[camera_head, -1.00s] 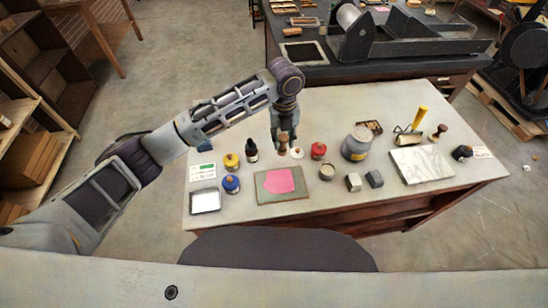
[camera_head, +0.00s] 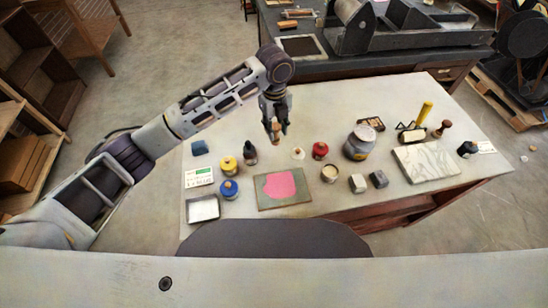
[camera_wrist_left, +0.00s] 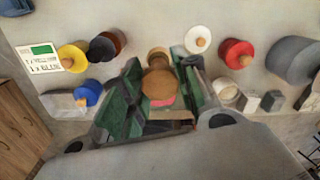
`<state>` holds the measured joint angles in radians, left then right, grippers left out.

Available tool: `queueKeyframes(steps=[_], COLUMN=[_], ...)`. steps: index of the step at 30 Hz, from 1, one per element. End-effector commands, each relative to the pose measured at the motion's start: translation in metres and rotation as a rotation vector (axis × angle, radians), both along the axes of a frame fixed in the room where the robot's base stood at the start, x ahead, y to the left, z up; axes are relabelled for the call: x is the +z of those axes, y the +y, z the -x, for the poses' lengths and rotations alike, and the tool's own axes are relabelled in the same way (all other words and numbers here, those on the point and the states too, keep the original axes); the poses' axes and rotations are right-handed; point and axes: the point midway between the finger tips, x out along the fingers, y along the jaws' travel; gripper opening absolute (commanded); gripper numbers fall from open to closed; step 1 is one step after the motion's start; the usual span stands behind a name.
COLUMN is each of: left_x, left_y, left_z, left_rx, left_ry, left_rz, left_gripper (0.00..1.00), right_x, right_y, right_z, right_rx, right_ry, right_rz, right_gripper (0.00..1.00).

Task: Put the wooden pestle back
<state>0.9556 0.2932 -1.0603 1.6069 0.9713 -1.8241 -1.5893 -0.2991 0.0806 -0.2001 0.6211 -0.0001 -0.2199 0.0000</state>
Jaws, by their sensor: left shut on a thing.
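My left gripper (camera_head: 272,122) is shut on the wooden pestle (camera_head: 277,131) and holds it above the table, behind the pink sheet. In the left wrist view the pestle (camera_wrist_left: 158,82) sits between the green-lined fingers, its round brown end towards the camera. The fingers hide part of it. My right gripper is not in view.
On the pale table (camera_head: 330,100) stand a dark bottle (camera_head: 250,153), yellow jar (camera_head: 228,165), blue jar (camera_head: 229,189), red jar (camera_head: 320,150) and large grey jar (camera_head: 359,143). A pink sheet on a board (camera_head: 280,185) lies in front. A marble slab (camera_head: 426,163) lies right. The back is clear.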

Motion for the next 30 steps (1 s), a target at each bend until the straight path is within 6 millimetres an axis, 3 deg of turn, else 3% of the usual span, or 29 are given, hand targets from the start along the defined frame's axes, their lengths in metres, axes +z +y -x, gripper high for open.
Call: queueKeyframes(steps=[23,30], left_x=[0.000,-0.014], left_y=[0.003,0.003], left_z=[0.002,0.003], left_rx=[0.111,0.111], left_ry=[-0.005,-0.003], left_rz=[0.005,0.004], left_gripper=[0.00,0.00], right_x=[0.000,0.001], right_y=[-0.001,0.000], right_z=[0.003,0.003], right_rx=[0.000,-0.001], right_ry=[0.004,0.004], right_rz=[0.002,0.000], right_gripper=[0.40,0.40])
